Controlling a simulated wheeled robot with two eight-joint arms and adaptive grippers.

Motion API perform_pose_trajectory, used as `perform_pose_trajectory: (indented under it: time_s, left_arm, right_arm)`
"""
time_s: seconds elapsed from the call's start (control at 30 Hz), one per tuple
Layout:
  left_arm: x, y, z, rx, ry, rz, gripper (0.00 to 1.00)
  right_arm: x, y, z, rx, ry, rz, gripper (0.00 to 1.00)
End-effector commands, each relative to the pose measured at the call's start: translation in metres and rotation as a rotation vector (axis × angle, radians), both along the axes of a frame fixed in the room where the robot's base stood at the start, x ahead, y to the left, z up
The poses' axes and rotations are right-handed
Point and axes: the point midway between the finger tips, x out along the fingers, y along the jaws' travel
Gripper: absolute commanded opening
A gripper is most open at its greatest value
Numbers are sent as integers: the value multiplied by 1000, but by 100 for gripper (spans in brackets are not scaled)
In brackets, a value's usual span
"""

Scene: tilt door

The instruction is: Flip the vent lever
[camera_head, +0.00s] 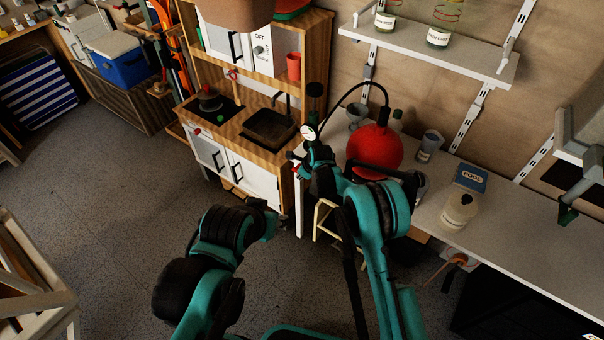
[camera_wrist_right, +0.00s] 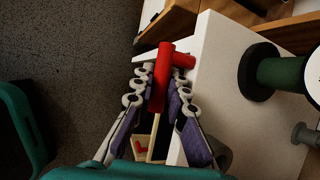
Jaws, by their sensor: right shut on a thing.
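A red T-shaped lever (camera_wrist_right: 163,62) sits at the corner of a white panel (camera_wrist_right: 215,75) in the right wrist view. My right gripper (camera_wrist_right: 161,84) is shut on it, with a finger on either side of the red bar. In the head view my right gripper (camera_head: 303,163) is at the top of the narrow white panel (camera_head: 299,205), small and partly hidden by my arm. A bit of red shows there. My left arm is at the lower middle of the head view, well away from the lever, and its fingers do not show.
A wooden play kitchen (camera_head: 238,160) is to the left. Open grey floor (camera_head: 110,220) lies at the left.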

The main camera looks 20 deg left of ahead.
Motion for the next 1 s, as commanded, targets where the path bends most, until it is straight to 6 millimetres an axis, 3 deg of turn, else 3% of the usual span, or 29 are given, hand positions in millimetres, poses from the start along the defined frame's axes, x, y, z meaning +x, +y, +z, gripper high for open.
perform_pose_trajectory:
  time_s: [0.4, 0.43, 0.47, 0.77, 1.0]
  left_arm:
    - [0, 0, 0, 0, 0, 0, 40]
    - [0, 0, 0, 0, 0, 0, 40]
    - [0, 0, 0, 0, 0, 0, 40]
    - [0, 0, 0, 0, 0, 0, 40]
    - [0, 0, 0, 0, 0, 0, 40]
  right_arm:
    - [0, 0, 0, -6, 1, 0, 0]
    - [0, 0, 0, -6, 1, 0, 22]
    - [0, 0, 0, -5, 1, 0, 24]
    - [0, 0, 1, -5, 1, 0, 24]
    - [-11, -10, 27, -5, 1, 0, 24]
